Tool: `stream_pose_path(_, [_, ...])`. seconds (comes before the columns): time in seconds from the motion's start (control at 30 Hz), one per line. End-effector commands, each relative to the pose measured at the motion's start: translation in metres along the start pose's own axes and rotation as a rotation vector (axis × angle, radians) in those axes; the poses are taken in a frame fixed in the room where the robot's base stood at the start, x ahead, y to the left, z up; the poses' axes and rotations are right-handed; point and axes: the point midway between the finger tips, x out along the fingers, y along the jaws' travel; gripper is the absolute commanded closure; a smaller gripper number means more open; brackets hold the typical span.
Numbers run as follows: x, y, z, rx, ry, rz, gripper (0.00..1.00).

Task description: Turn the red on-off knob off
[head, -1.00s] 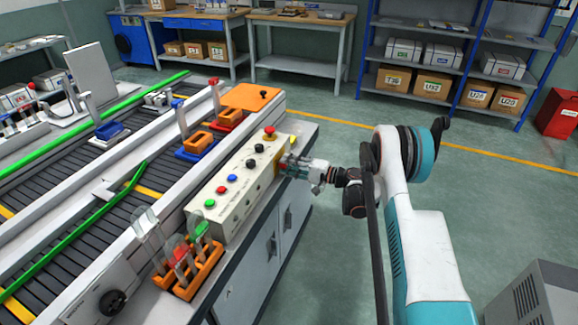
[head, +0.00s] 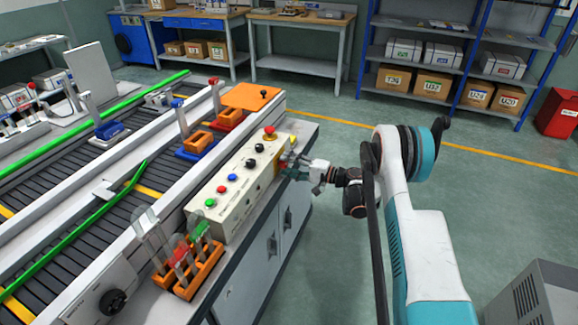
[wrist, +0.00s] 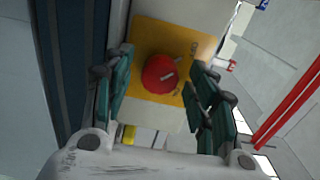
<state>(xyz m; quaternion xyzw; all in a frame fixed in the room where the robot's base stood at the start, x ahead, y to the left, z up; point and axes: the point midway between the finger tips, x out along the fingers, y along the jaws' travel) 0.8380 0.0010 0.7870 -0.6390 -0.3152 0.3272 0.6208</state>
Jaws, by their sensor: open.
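The red on-off knob (wrist: 160,74) sits on a yellow plate (wrist: 146,35) at the end of the beige control box (head: 232,200). In the wrist view the knob shows between my gripper's fingers, with a pale mark across its face. My gripper (wrist: 160,95) is open, with its teal fingers on either side of the knob in the picture. I cannot tell whether they touch it. In the head view my gripper (head: 290,168) is at the right end of the box and hides most of the knob.
The box top carries a red stop button (head: 269,131), black knobs (head: 251,163) and coloured push buttons. An orange rack (head: 190,277) with several tubes stands on the bench in front of it.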

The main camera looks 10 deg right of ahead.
Motion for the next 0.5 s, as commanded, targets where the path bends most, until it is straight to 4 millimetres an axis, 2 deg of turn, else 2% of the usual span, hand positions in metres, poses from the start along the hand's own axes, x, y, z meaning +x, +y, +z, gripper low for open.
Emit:
stream_pose_path(0.17, [-0.018,0.0,-0.001,0.0,0.003,0.0,0.47])
stream_pose_path(0.5, [-0.086,0.0,-0.001,0.0,0.003,0.0,0.47])
